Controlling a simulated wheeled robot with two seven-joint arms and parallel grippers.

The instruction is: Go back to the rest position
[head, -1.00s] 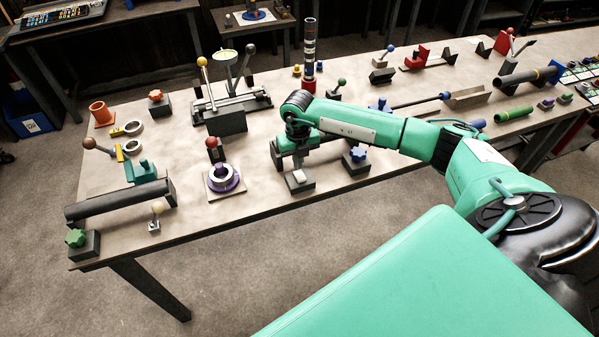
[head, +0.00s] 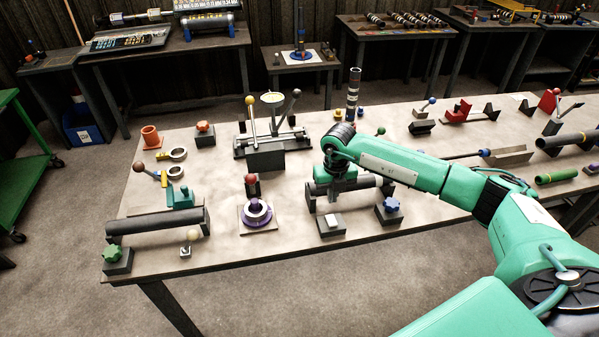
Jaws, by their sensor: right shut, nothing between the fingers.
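My right arm comes in from the right, and its green gripper (head: 340,184) points down over a dark grey horizontal cylinder (head: 368,183) on the workbench (head: 225,208). The fingers are shut with nothing between them. The fingertips are mostly hidden against the cylinder, so I cannot tell whether they touch it. A block with a white button (head: 331,223) stands just in front of the gripper. A block with a blue star knob (head: 391,206) is at its front right. My left gripper is not in view.
A lever fixture (head: 265,155) and a tall striped post (head: 353,92) stand behind the gripper. A purple-based ring (head: 257,213) and another dark cylinder (head: 156,222) lie to the left. A green cart (head: 30,160) is at the far left, with open floor in front of the bench.

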